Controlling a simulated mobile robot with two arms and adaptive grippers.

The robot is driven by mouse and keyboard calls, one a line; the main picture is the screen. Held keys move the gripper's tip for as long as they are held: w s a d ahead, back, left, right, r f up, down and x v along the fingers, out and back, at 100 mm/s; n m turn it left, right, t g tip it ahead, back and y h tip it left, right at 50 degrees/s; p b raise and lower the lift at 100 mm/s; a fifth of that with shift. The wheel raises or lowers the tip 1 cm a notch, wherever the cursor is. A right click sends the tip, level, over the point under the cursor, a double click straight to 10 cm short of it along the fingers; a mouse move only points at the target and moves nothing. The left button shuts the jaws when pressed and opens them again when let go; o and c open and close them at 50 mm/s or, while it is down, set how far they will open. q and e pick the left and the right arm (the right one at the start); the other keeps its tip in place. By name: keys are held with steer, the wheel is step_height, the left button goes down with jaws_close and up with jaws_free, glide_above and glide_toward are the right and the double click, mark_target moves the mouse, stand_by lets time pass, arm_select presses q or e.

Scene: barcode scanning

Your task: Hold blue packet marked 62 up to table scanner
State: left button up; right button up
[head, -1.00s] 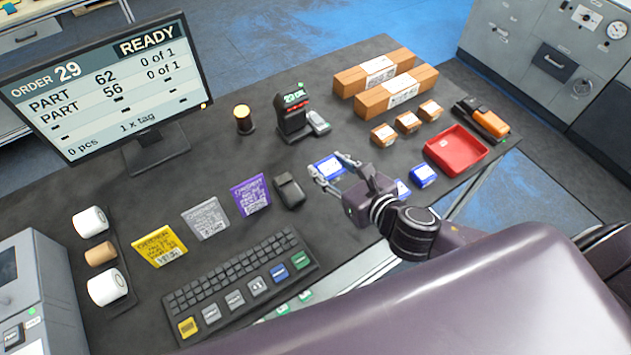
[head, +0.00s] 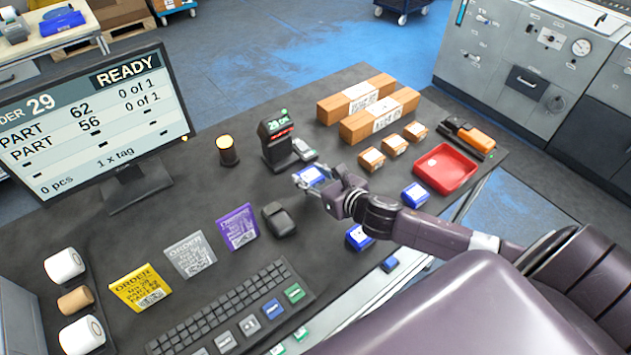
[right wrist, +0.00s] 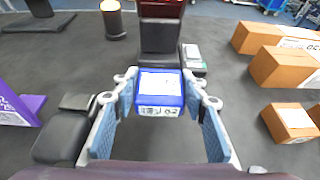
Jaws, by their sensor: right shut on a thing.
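My right gripper (head: 312,183) is shut on a blue packet (head: 313,174) with a white label, held above the table in front of the scanner. In the right wrist view the blue packet (right wrist: 160,86) sits between the fingertips; the label is too small to read surely. The table scanner (head: 277,146) is black with a lit green display and a red strip; it stands just beyond the packet, and its lower part also shows in the right wrist view (right wrist: 160,36). The monitor (head: 95,125) reads READY, with parts 62 and 56 each at 0 of 1. My left gripper is not in view.
Other blue packets (head: 415,195) lie near my right arm. A red tray (head: 446,168), small brown boxes (head: 372,159) and long cartons (head: 380,117) are on the right. A black mouse-like device (head: 279,220), order cards (head: 238,227) and a keyboard (head: 235,310) lie in front.

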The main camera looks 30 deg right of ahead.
steer(key=shift+w+a+f+b, duration=0.1)
steer(key=shift+w+f+b, duration=0.3)
steer(key=shift+w+f, duration=0.2)
steer(key=shift+s+r, duration=0.15)
steer(key=shift+r, duration=0.05)
steer(key=s+d+r+p, duration=0.1)
steer(key=s+r+p, duration=0.8)
steer(key=s, duration=0.3)
steer(key=shift+s+d+r+p, duration=0.35)
steer(key=shift+d+p, duration=0.05)
steer(key=shift+p, duration=0.25)
